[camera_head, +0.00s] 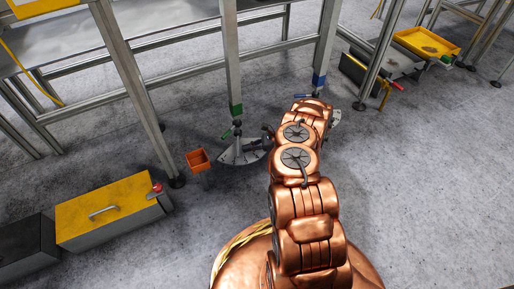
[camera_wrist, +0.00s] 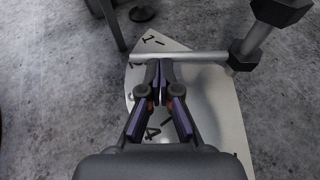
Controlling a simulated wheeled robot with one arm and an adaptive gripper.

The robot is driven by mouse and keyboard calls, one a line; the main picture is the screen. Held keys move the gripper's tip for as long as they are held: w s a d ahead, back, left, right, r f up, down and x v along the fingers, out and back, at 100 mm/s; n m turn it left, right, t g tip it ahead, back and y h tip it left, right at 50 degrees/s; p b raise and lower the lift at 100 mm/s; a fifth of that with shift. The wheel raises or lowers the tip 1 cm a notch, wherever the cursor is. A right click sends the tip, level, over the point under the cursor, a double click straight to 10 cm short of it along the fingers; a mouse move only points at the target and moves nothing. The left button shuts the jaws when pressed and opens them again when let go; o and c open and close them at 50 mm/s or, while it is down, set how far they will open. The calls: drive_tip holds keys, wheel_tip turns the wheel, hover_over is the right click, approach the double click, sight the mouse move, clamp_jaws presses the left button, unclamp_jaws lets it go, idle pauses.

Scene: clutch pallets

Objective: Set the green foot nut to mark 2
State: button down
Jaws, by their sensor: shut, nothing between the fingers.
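The green-banded leg foot (camera_head: 236,110) stands left of my arm in the head view, with a small green-tipped lever (camera_head: 228,132) by its base. A pale dial plate (camera_head: 238,152) lies on the floor below it; it fills the middle of the wrist view (camera_wrist: 215,100). There a grey bar (camera_wrist: 195,57) runs left from a dark nut (camera_wrist: 243,55) across the plate. Marks 1 and 4 are readable, above and below the bar; marks near the bar's left end are partly hidden. My gripper (camera_wrist: 160,65) is shut and empty, its tips at the bar; contact is unclear.
A blue-banded leg (camera_head: 319,80) with another dial (camera_head: 335,118) stands right of my arm. An orange bin (camera_head: 198,160) and a yellow-topped box (camera_head: 105,210) with a red button are at left. A yellow tray (camera_head: 425,42) is far right. Floor at lower right is clear.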

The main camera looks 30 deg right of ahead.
drive_tip(key=shift+w+a+f, duration=0.2)
drive_tip(key=shift+w+a, duration=0.1)
drive_tip(key=shift+a, duration=0.2)
drive_tip(key=shift+a, duration=0.1)
drive_tip(key=shift+w+a+m+t+h+b, duration=0.1)
drive_tip(key=shift+a+m+t+h+b, duration=0.2)
drive_tip(key=shift+t, duration=0.1)
drive_tip(key=shift+w+a, duration=0.1)
drive_tip(key=shift+a, duration=0.25)
